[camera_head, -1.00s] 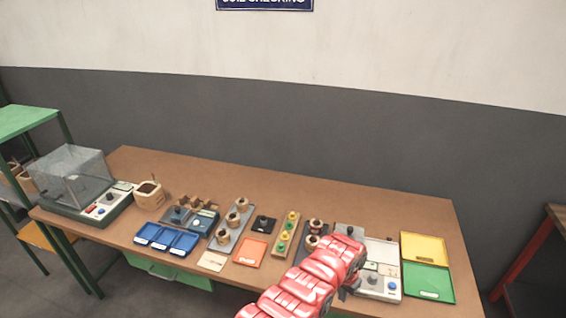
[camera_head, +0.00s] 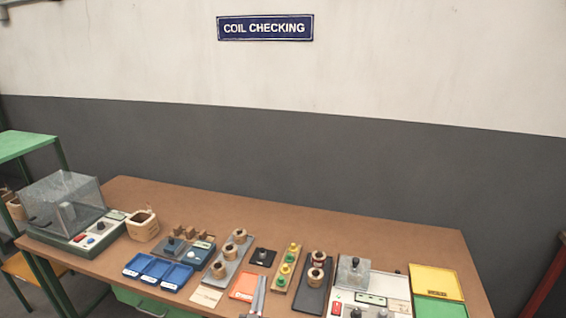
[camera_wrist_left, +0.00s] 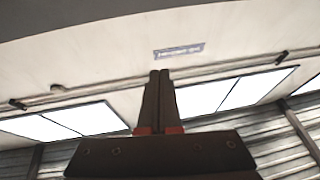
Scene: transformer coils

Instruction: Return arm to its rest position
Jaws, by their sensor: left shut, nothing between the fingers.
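The rest of the left arm is out of the head view. My right gripper is not in view.
The table's back strip is clear.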

